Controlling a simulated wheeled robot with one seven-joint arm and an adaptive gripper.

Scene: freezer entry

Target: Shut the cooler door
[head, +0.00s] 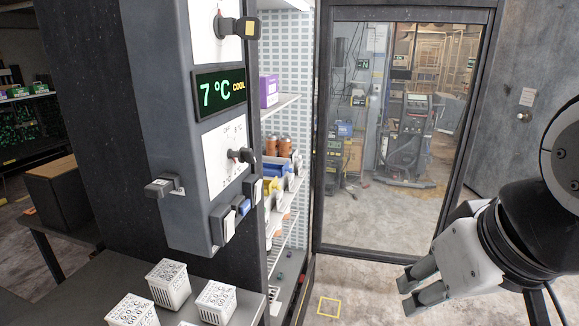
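The cooler door (484,110) is a glass pane in a dark frame. It stands open to the right of the shelves, and I see the room through its glass. The cooler (300,100) has a pale tiled inner wall and shelves of goods showing at its open side. No handle on the door is clear to me. My gripper (408,294) is at the lower right, in front of the door's lower right part in the picture. It holds nothing that I can see. Its two grey fingers are close together, and any gap between them is hard to judge.
A control panel (222,90) reading 7 °C, with knobs, juts out at left. White printed cubes (170,283) sit on a dark table (80,290) below it. A yellow square (328,307) marks the floor. Bare floor shows between table and gripper.

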